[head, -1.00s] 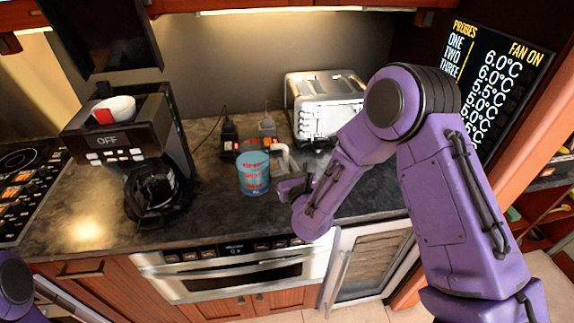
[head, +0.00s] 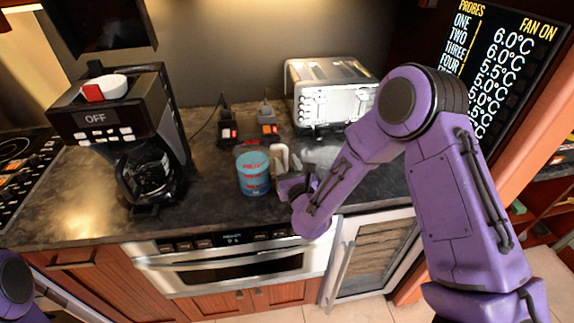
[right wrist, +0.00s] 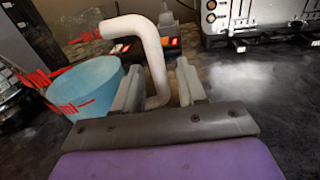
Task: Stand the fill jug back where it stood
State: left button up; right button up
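The fill jug (head: 254,174) is a clear cup with blue contents, red markings and a white handle (head: 279,158). It is upright over the counter, in front of the plugs. I cannot tell whether its base touches the counter. My right gripper (head: 289,172) is at the jug's right side with its fingers on the handle. In the right wrist view, the jug (right wrist: 88,88) is at left and its curved handle (right wrist: 150,52) comes down between the two fingers (right wrist: 160,90). Only part of my left arm shows at the lower left; its gripper is out of view.
A black coffee maker (head: 118,128) stands left of the jug. A silver toaster (head: 332,95) stands behind and to the right. Plugs with red lights (head: 228,133) are behind the jug. The dark counter (head: 212,208) is bare between coffee maker and jug, above the drawer front (head: 240,265).

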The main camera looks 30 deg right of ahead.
jog(key=shift+s+f, duration=0.1)
jog(key=shift+s+f, duration=0.1)
jog(key=shift+s, duration=0.05)
jog(key=s+b, duration=0.1)
jog(key=s, duration=0.2)
jog(key=s+a+b, duration=0.1)
jog(key=s, duration=0.2)
jog(key=s+b, duration=0.2)
jog(key=s, duration=0.1)
jog(key=shift+s+a, duration=0.25)
jog(key=shift+s, duration=0.05)
jog(key=shift+s+r, duration=0.25)
jog(key=shift+f, duration=0.1)
